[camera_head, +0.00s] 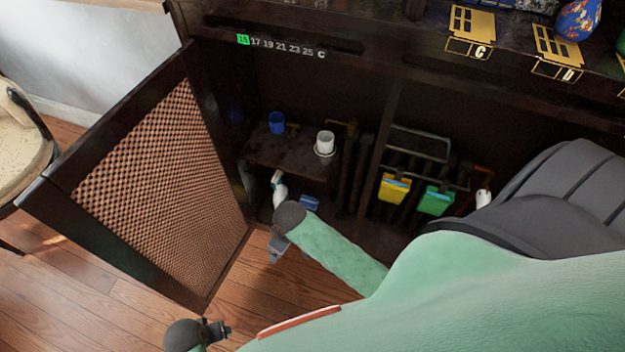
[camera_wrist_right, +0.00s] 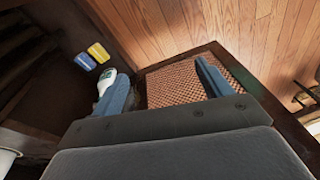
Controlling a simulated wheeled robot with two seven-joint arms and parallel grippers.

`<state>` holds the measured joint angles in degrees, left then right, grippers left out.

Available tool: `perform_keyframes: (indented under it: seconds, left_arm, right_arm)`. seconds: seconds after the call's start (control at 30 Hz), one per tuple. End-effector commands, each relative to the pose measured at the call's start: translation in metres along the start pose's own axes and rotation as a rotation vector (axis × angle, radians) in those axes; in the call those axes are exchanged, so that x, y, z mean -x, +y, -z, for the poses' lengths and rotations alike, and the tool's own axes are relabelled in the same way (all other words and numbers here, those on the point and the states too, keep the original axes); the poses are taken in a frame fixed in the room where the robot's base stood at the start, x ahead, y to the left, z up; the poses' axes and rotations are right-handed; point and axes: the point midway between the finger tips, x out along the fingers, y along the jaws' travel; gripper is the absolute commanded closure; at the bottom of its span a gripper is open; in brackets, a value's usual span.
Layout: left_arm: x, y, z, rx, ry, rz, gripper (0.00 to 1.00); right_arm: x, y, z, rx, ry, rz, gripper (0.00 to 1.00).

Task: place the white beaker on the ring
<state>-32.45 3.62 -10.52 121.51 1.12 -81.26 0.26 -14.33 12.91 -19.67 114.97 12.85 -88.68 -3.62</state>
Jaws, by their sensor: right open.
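The white beaker (camera_head: 325,139) stands upright on the small dark shelf (camera_head: 290,158) inside the cabinet. A pale ring (camera_head: 325,153) shows at its base; I cannot tell whether the beaker rests on it or in front of it. My right gripper (camera_head: 277,247) is low before the cabinet, below and left of the beaker. In the right wrist view (camera_wrist_right: 162,88) its two fingers are apart with nothing held between them. A white rounded object (camera_wrist_right: 8,160) at that view's left edge is cut off. My left gripper (camera_head: 214,332) is at the bottom edge; its jaws are unclear.
A blue cup (camera_head: 277,122) stands on the shelf left of the beaker. A white bottle (camera_head: 279,190) is below the shelf; it also shows beside a finger (camera_wrist_right: 106,83). The open lattice door (camera_head: 160,190) bounds the left. Yellow (camera_head: 394,188) and green (camera_head: 435,201) containers hang right.

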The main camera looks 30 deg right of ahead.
Motion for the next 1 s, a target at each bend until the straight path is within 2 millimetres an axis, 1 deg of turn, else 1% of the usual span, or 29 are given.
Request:
perform_keyframes:
  seconds: [0.03, 0.2, 0.3, 0.4, 0.5, 0.63, 1.0]
  left_arm:
    - [0.000, 0.000, 0.000, 0.000, 0.000, 0.000, 0.34]
    - [0.001, 0.000, 0.000, 0.000, 0.001, 0.000, 0.34]
    - [0.001, 0.000, 0.001, 0.000, 0.001, 0.000, 0.34]
    - [0.001, 0.000, 0.001, 0.000, 0.002, 0.000, 0.34]
    - [0.001, 0.000, 0.001, 0.000, 0.002, 0.000, 0.34]
    - [0.001, 0.000, 0.001, 0.000, 0.002, 0.000, 0.34]
    - [0.001, -0.001, 0.001, -0.001, 0.002, 0.001, 0.34]
  right_arm:
    - [-0.004, -0.009, -0.016, -0.035, 0.001, 0.003, 0.22]
    - [-0.008, -0.023, -0.064, -0.147, 0.012, -0.017, 0.22]
    - [-0.009, -0.028, -0.089, -0.205, 0.012, -0.034, 0.22]
    - [-0.008, -0.030, -0.110, -0.248, 0.010, -0.050, 0.22]
    - [-0.008, -0.031, -0.123, -0.277, 0.008, -0.062, 0.22]
    - [-0.007, -0.032, -0.129, -0.290, 0.008, -0.069, 0.22]
    - [-0.007, -0.032, -0.129, -0.289, 0.008, -0.069, 0.22]
